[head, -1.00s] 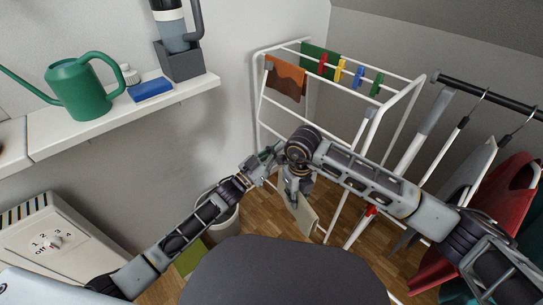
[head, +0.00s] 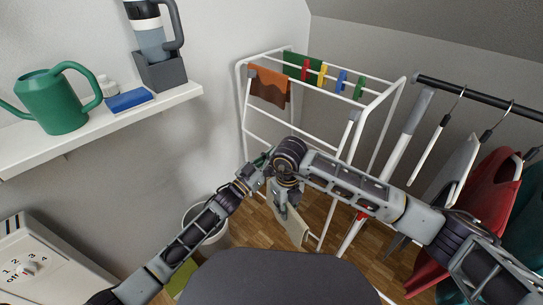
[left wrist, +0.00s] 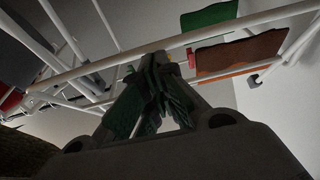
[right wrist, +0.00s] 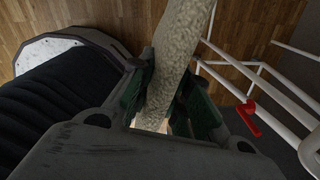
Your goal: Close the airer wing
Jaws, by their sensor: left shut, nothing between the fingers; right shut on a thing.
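The white airer (head: 318,87) stands upright against the back corner. On its near side, a frame of white bars (head: 268,138), apparently the wing, slopes down behind my arms; its lower part is partly hidden. My left gripper (head: 264,160) is shut and empty in front of these bars. In the left wrist view its fingertips (left wrist: 155,62) overlap a long white bar (left wrist: 215,30); I cannot tell whether they touch. My right gripper (head: 284,190), just below, is shut on a pale speckled cloth (right wrist: 178,45). That cloth also hangs down in the head view (head: 293,226).
An orange cloth (head: 270,88), a green cloth (head: 293,60) and coloured pegs are on the airer. Hanging garments (head: 490,190) crowd the right. A shelf (head: 120,125) with a watering can (head: 58,100) is left. A white bin (head: 212,232) stands below my left arm.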

